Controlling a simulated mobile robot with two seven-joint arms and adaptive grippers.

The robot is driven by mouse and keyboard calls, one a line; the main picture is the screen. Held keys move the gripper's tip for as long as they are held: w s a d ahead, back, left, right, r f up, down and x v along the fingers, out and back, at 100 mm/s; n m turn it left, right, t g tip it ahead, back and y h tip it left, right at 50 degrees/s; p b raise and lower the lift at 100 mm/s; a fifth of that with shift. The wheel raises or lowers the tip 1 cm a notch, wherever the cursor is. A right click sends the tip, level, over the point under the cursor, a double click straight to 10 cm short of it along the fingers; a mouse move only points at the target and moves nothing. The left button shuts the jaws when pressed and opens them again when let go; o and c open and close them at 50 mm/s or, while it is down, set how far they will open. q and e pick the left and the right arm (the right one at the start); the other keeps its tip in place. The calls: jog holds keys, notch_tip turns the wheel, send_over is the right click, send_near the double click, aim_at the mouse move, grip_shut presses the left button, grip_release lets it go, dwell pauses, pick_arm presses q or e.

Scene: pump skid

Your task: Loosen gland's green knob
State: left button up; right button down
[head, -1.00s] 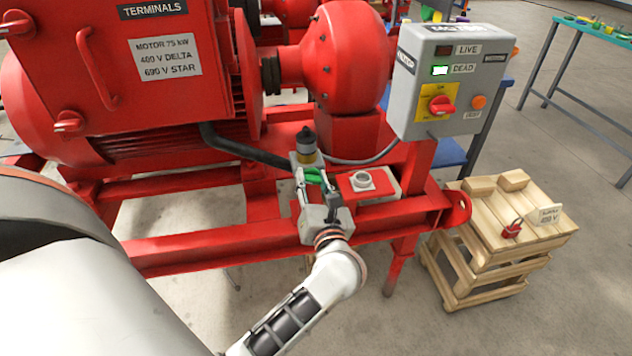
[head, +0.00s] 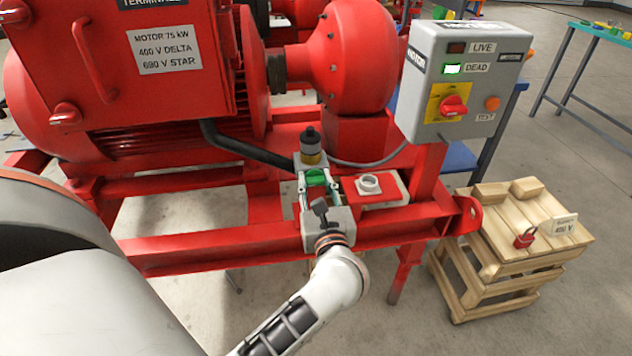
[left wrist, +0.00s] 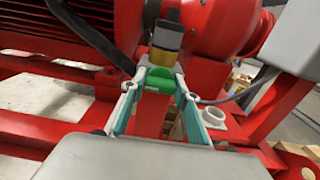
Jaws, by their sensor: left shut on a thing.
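The gland's green knob (head: 316,178) is on the skid's red frame, below a black and brass cable gland (head: 310,147). In the left wrist view the green knob (left wrist: 157,80) sits between the fingertips, with the gland (left wrist: 166,40) just behind it. My left gripper (head: 317,184) comes from the front and is shut on the knob, a finger on each side. Its teal inner pads show in the left wrist view (left wrist: 159,88). My right gripper is not in view.
A white round socket (head: 368,186) on a red plate is right of the gripper. A grey control box (head: 463,85) stands above right, its DEAD lamp lit green. A black cable (head: 240,148) runs behind. A wooden crate (head: 520,235) holds a red padlock (head: 524,238).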

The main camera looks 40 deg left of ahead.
pick_arm(q)
jog(key=o, duration=1.1)
jog(key=v, duration=0.7)
jog(key=shift+s+d, duration=0.15)
jog(key=shift+s, duration=0.05)
